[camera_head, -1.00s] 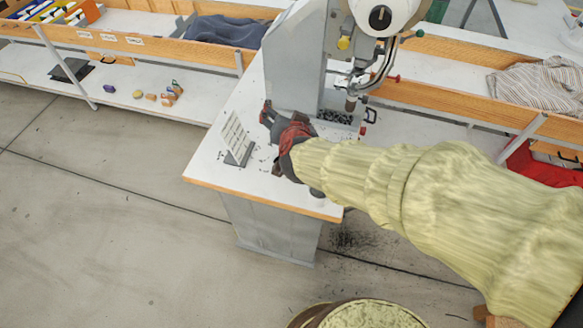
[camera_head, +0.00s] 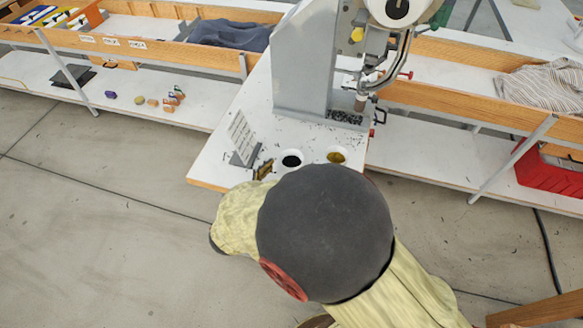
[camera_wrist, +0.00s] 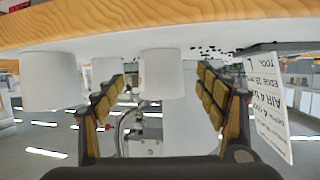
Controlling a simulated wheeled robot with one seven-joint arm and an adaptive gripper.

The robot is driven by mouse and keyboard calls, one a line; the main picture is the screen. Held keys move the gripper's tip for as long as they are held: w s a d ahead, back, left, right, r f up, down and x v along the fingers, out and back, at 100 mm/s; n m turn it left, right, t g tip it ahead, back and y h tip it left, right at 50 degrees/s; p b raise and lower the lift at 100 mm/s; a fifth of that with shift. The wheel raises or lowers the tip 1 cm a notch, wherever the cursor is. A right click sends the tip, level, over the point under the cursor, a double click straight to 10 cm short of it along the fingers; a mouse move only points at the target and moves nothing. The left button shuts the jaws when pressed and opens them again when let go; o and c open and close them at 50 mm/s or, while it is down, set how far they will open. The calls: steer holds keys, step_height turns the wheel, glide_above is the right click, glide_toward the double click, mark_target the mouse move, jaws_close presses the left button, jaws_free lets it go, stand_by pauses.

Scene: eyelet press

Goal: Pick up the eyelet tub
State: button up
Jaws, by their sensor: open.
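In the head view two white tubs stand on the press table: one with dark contents (camera_head: 291,160) and one with brass-coloured contents (camera_head: 337,157). I cannot tell which is the eyelet tub. The wrist view is upside down; one white tub (camera_wrist: 162,76) shows between my fingers, another (camera_wrist: 52,80) to the left, a third (camera_wrist: 106,69) partly hidden. My gripper (camera_wrist: 163,80) is open, with its fingers to either side of the middle tub's outline. No contact shows. In the head view my arm hides most of the gripper; one finger shows beside the dark-filled tub.
A printed card (camera_head: 242,138) on a stand is close to the left of my gripper; it also shows in the wrist view (camera_wrist: 267,105). The eyelet press (camera_head: 310,65) rises behind the tubs. Small dark bits lie scattered on the tabletop. A red crate (camera_head: 550,168) is at the right.

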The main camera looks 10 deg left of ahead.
steer(key=b+x, duration=0.1)
steer(key=x, duration=0.2)
steer(key=shift+s+a+f, duration=0.1)
steer(key=shift+f, duration=0.1)
steer(key=shift+w, duration=0.5)
steer(key=shift+c, duration=0.9)
steer(key=c, duration=1.1)
